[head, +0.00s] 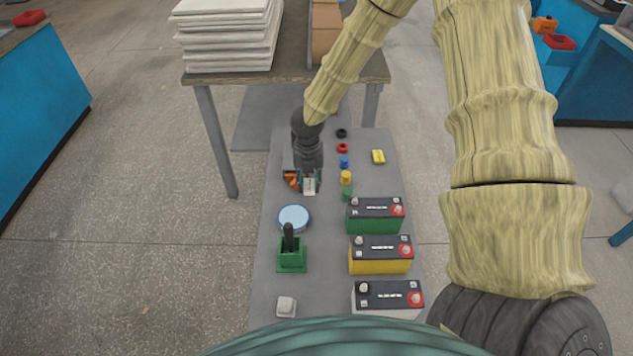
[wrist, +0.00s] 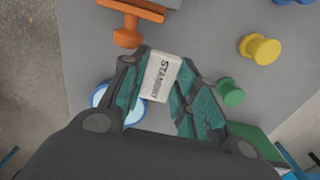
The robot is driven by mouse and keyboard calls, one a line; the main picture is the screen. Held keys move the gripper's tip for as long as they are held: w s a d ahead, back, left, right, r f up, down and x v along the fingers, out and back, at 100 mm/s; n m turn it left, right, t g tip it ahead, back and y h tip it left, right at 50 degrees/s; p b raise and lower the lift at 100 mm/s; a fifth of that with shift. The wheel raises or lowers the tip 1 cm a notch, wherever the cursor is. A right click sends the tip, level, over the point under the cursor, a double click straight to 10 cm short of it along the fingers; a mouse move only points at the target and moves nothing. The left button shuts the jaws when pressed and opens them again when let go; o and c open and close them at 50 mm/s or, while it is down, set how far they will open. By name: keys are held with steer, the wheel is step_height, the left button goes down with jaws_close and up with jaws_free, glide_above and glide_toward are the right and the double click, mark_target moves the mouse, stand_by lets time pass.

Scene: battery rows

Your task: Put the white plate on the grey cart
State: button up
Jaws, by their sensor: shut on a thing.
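The white plate (wrist: 160,77) is a small block with the word STANDBY on its face. My gripper (wrist: 158,85) is shut on it, with the teal finger pads on either side. In the head view the plate (head: 309,186) shows between the fingers of my gripper (head: 308,180), over the long grey top. This grey top (head: 325,285) appears to be the grey cart; its wheels and sides are hidden. I cannot tell whether the plate touches the surface or hangs just above it.
An orange item (head: 291,178) stands close left of my gripper, a blue-white round dish (head: 294,217) and green holder (head: 291,257) nearer. Batteries (head: 380,254) line the right side, with small coloured knobs (head: 346,178) beyond. A white block (head: 286,306) sits front left. A table (head: 230,79) stands behind.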

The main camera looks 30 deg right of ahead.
steer(key=shift+w+d+f, duration=0.1)
steer(key=shift+w+d, duration=0.1)
steer(key=shift+d, duration=0.55)
steer(key=shift+w+d+f, duration=0.1)
steer(key=shift+w+d, duration=0.05)
steer(key=shift+d, duration=0.6)
steer(key=shift+f, duration=1.7)
steer(key=shift+f, duration=0.15)
steer(key=o, duration=0.8)
steer(key=shift+o, duration=0.2)
step_height(320, 180, up, 12)
steer(key=shift+r, duration=0.2)
